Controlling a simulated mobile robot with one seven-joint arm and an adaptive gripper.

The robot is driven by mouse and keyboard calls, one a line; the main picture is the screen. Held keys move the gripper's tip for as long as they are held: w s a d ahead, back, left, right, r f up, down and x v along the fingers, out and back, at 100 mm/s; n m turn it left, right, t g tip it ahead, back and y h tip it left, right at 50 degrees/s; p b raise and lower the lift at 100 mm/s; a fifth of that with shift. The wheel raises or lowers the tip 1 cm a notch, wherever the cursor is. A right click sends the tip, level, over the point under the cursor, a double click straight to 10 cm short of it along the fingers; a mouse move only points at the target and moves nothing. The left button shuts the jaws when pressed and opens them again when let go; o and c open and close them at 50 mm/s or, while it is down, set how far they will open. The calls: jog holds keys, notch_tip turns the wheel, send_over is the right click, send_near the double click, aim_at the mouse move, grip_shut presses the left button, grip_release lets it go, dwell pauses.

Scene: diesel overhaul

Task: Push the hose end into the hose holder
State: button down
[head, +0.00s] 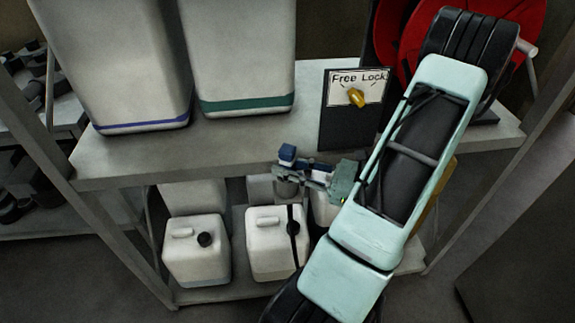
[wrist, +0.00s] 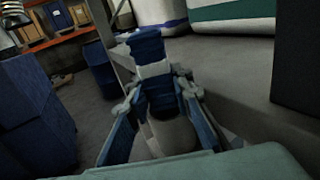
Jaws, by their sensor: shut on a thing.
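My gripper (head: 292,174) is shut on the hose end, a blue-tipped piece (head: 287,152) with a grey lower part, just in front of the shelf edge. In the wrist view the hose end (wrist: 148,45) stands between the two fingers of my gripper (wrist: 158,90), its ribbed blue tip pointing away from the palm. A dark upright board (head: 345,128) with a "Free Lock" label and a yellow knob (head: 356,97) stands on the shelf, up and right of the gripper. I cannot tell which part is the hose holder. The hose end is apart from the board.
The grey shelf top (head: 235,145) holds two large white containers (head: 240,55) at left. Smaller white jugs (head: 196,250) stand on the lower shelf. A red reel (head: 395,25) is behind the board. Bare shelf lies between the containers and the board.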

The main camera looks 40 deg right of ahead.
jog(key=c, duration=1.6)
grip_release()
jog(key=shift+s, duration=0.1)
jog(key=v, duration=1.2)
